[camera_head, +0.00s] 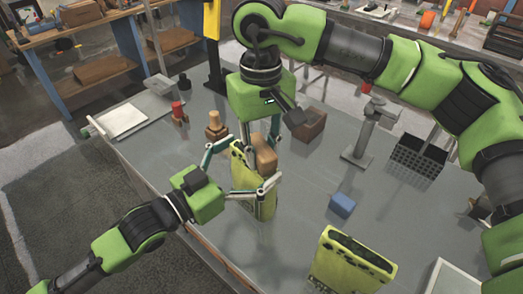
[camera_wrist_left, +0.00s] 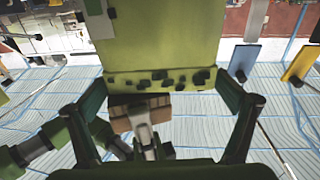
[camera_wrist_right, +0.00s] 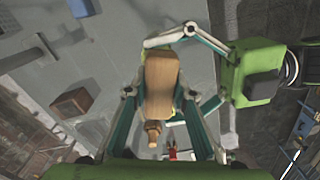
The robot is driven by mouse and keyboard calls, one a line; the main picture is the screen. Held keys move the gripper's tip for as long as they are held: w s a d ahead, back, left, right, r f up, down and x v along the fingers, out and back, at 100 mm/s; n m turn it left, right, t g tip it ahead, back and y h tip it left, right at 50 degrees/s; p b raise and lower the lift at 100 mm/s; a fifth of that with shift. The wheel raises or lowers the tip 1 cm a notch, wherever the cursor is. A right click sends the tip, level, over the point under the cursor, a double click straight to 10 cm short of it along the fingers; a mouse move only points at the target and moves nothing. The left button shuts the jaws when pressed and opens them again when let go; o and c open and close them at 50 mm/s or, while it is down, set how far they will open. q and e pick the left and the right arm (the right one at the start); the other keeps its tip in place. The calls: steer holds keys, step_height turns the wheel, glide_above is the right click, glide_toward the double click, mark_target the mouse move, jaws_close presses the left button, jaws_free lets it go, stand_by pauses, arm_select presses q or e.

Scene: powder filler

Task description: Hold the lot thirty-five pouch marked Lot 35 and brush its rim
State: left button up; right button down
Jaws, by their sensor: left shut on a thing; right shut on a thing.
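A yellow-green pouch (camera_head: 243,172) with dark marks stands upright over the table; its lot marking is not readable. My left gripper (camera_head: 253,192) is shut on it from the left. In the left wrist view the pouch (camera_wrist_left: 160,40) fills the upper middle, with a row of dark spots along its edge. My right gripper (camera_head: 243,150) points down above the pouch and is shut on a wooden brush (camera_head: 264,155). The brush (camera_wrist_right: 160,85) lies between its fingers in the right wrist view. Whether bristles touch the rim is hidden.
A second yellow-green pouch (camera_head: 350,262) stands at the front right. A blue block (camera_head: 342,205), a brown box (camera_head: 309,125), a grey stand (camera_head: 362,140) and a dark rack (camera_head: 418,160) are on the table (camera_head: 300,235). A wooden knob (camera_head: 215,121) and red-topped item (camera_head: 179,112) stand behind.

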steer(key=shift+w+a+f, duration=0.15)
steer(key=shift+w+f, duration=0.1)
steer(key=shift+w, duration=0.3)
steer(key=shift+w+a, duration=0.15)
steer(key=shift+w+a+r, duration=0.15)
steer(key=shift+w+a, duration=0.6)
steer(key=shift+w, duration=0.1)
steer(key=shift+w+a, duration=0.1)
steer(key=shift+w+a, duration=0.65)
steer(key=shift+w, duration=0.15)
steer(key=shift+a, duration=0.1)
stand_by(0.4)
